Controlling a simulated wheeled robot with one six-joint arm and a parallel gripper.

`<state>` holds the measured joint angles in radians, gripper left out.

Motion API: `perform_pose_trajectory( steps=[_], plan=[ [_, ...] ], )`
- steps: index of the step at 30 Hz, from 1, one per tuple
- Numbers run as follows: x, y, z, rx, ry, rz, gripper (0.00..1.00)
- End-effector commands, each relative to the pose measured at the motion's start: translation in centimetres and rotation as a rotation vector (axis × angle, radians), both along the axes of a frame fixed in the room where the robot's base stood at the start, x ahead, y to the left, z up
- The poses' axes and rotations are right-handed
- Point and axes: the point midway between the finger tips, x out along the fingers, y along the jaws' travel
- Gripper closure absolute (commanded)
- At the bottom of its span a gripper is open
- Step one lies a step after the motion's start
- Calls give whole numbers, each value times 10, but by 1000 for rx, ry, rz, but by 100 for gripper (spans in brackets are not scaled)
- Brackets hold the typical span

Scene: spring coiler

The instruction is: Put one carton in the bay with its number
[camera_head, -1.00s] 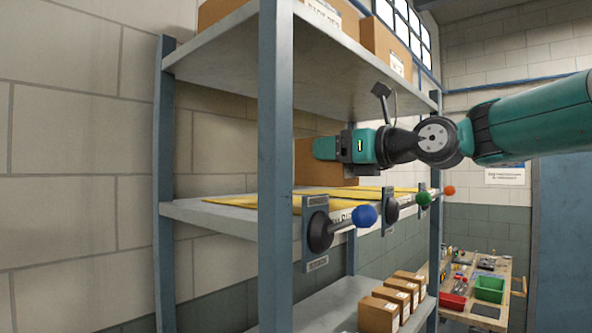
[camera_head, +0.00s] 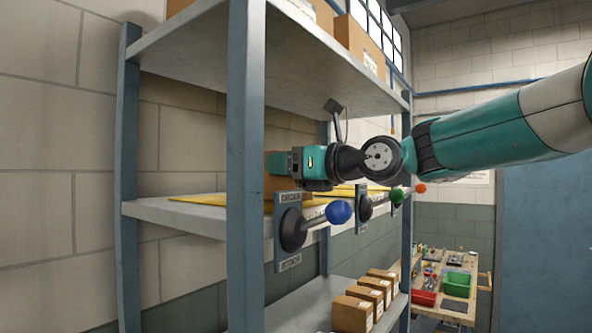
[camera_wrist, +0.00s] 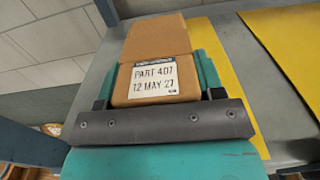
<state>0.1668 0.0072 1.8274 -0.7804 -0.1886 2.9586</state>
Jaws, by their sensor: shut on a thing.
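My gripper (camera_head: 272,166) is shut on a brown carton (camera_wrist: 155,82), with a teal finger along each side of it in the wrist view. The carton's white label reads "PART 407" and "12 MAY 27". In the head view the carton (camera_head: 273,186) is mostly hidden by my gripper and the blue-grey post. My gripper holds it over the middle shelf (camera_head: 150,211), behind the levers. Yellow areas (camera_head: 195,198) lie on this shelf, and one shows right of the carton in the wrist view (camera_wrist: 288,45). I cannot tell whether the carton touches the shelf. No bay number is readable.
The shelf front carries levers with blue (camera_head: 338,211), green (camera_head: 397,195) and orange (camera_head: 420,188) knobs. A near post (camera_head: 245,170) stands beside my gripper. Several small cartons (camera_head: 353,312) sit on the lower shelf. A workbench (camera_head: 450,290) stands at back right.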

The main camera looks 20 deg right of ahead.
Motion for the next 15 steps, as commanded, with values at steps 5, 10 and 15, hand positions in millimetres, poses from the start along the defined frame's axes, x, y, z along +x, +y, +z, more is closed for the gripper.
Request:
perform_pose_trajectory(
  steps=[5, 10, 15],
  plan=[
    [0, -2, 0, 0, -6, -4, 87],
    [0, -3, -1, 0, -6, -5, 87],
    [0, -4, -5, 0, -1, -7, 27]
  ],
)
